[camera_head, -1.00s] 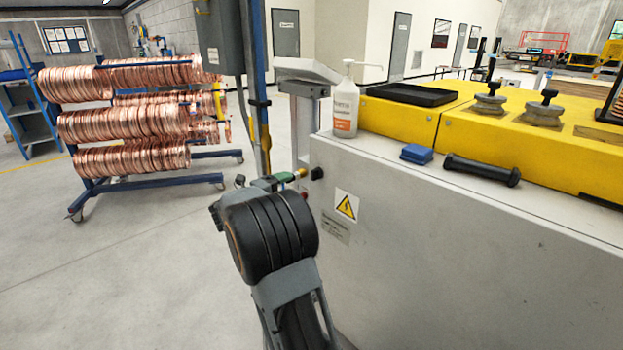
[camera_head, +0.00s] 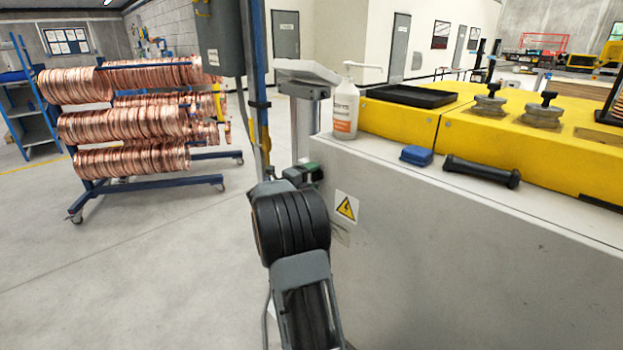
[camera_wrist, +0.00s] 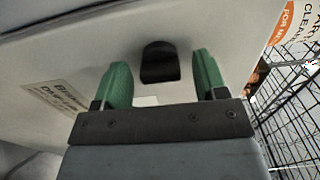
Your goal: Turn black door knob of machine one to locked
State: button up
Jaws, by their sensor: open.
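The black door knob (camera_wrist: 160,62) sticks out of the pale machine panel in the wrist view. My gripper (camera_wrist: 162,85) is open there, with one green fingertip on each side of the knob and a visible gap on both sides. I cannot tell how deep the fingers reach along the knob. In the head view my gripper (camera_head: 308,172) is at the left edge of the grey machine one (camera_head: 450,240). The knob is hidden behind the gripper and arm in that view.
A warning sign (camera_head: 346,206) is on the panel beside my arm. A bottle (camera_head: 346,108), a blue block (camera_head: 416,155) and a black handle (camera_head: 482,171) lie or stand on the machine top. A rack of copper coils (camera_head: 130,115) stands left, with open floor before it.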

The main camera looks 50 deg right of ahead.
jog(key=shift+c, duration=0.2)
jog(key=c, duration=0.9)
jog(key=n+p, duration=0.3)
jog(key=shift+r, duration=0.2)
jog(key=n+p, duration=0.4)
jog(key=n, duration=0.1)
jog(key=shift+p, duration=0.4)
jog(key=n+p, duration=0.4)
jog(key=n, duration=0.1)
jog(key=shift+n, duration=0.4)
jog(key=shift+f+n+p, duration=0.15)
jog(key=shift+n+p, duration=1.5)
jog(key=shift+n, duration=0.25)
jog(key=shift+f+n, duration=0.1)
jog(key=shift+n, duration=0.2)
